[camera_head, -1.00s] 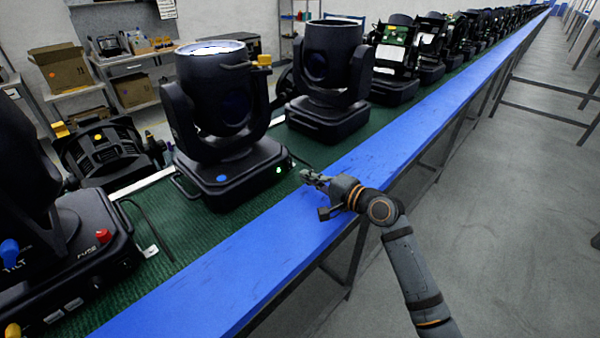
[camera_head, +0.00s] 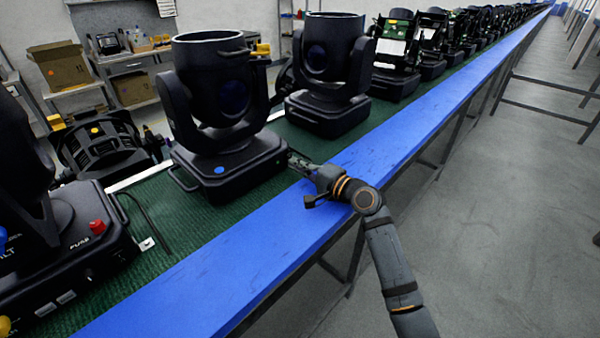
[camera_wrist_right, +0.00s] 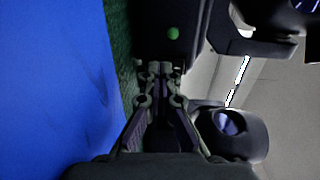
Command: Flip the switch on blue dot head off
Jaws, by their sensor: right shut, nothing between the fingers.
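The blue dot head (camera_head: 226,115) is a black moving-head light on the green belt, with a blue dot (camera_head: 219,170) on its base. Its top opening looks dark, with no bright glow. My right gripper (camera_head: 294,160) is shut and empty, with its fingertips at the right end of that base. In the right wrist view the shut fingertips (camera_wrist_right: 160,68) are close to the dark base (camera_wrist_right: 165,15), beside a dull green round spot (camera_wrist_right: 173,33). I cannot tell whether they touch. The switch itself is not clearly visible. My left gripper is out of view.
A blue rail (camera_head: 240,255) runs along the front of the green belt (camera_head: 190,215). Another head (camera_head: 328,75) stands just behind to the right, and one with a red fuse knob (camera_head: 97,228) stands at the left. Open floor lies right of the rail.

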